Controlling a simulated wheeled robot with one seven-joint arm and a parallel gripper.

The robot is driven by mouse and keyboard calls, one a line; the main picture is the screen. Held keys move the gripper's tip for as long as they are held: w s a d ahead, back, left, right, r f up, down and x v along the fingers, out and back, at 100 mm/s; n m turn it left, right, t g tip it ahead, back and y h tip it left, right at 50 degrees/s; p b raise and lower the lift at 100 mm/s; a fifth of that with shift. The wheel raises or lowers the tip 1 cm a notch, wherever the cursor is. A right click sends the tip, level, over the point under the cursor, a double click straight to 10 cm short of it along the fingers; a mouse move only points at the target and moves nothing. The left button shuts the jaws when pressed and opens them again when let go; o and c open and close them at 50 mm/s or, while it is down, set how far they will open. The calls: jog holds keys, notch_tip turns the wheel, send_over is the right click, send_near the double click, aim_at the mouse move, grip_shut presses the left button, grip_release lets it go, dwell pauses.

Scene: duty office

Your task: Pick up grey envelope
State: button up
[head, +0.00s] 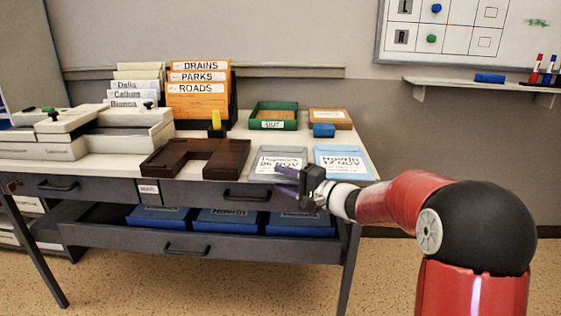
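The grey envelope (268,166) lies on the white desk top (254,142), near its front edge, right of the dark brown tray. It bears a white label with dark writing. My gripper (283,179) is in front of the desk's edge, at the lower right of the grey envelope in the picture, and covers part of its lower right corner. I cannot tell whether it touches the envelope. The fingers look blurred and dark, and whether they are open or shut is unclear. A light blue envelope (352,171) with a white label lies just right of the grey one.
A dark brown tray (172,160) stands left of the grey envelope. Behind are a green tray (257,124), a brown tray (345,124), a blue block (324,131) and orange folders (199,106). White boxes (118,137) crowd the left. Drawer handles (246,197) protrude below the desk edge.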

grip_shut()
jog(key=shift+r, duration=0.15)
